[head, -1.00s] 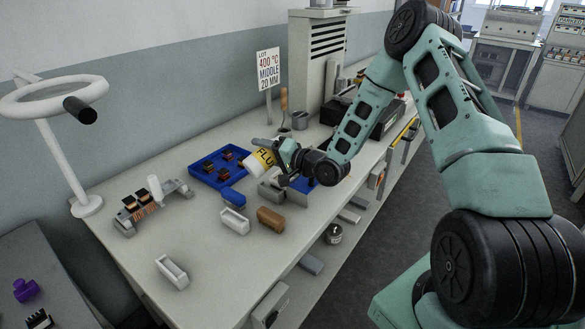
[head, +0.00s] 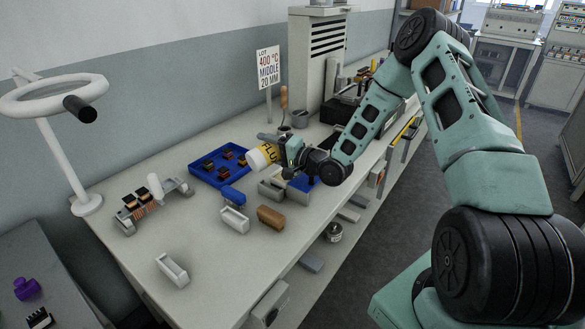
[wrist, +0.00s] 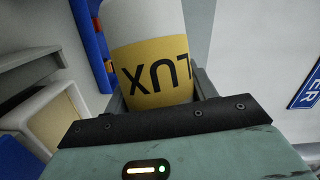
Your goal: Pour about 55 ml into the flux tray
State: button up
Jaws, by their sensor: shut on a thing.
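My gripper (head: 283,152) is shut on a white bottle (head: 260,160) with a yellow label reading part of "FLUX". The bottle is tilted, its white end pointing left and down, above the bench. In the wrist view the bottle (wrist: 143,25) stands between the two fingers, its lettering upside down. No stream of liquid shows. A small grey open tray (head: 268,194) lies just below and right of the bottle's white end. A white open tray (head: 235,226) and another white tray (head: 173,277) lie nearer the front. I cannot tell from any label which is the flux tray.
A blue compartment tray (head: 197,177) with brown pieces lies left of the bottle. A blue object (head: 232,196) and a brown block (head: 271,216) lie close by. A grey cup (head: 299,119) and a sign (head: 269,67) stand behind.

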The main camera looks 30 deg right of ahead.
jog(key=shift+r, duration=0.1)
jog(key=shift+a, duration=0.25)
jog(key=shift+a+m, duration=0.2)
jog(key=shift+m, duration=0.1)
jog(key=shift+r+m, duration=0.35)
jog(key=shift+m, duration=0.15)
dwell(1.8)
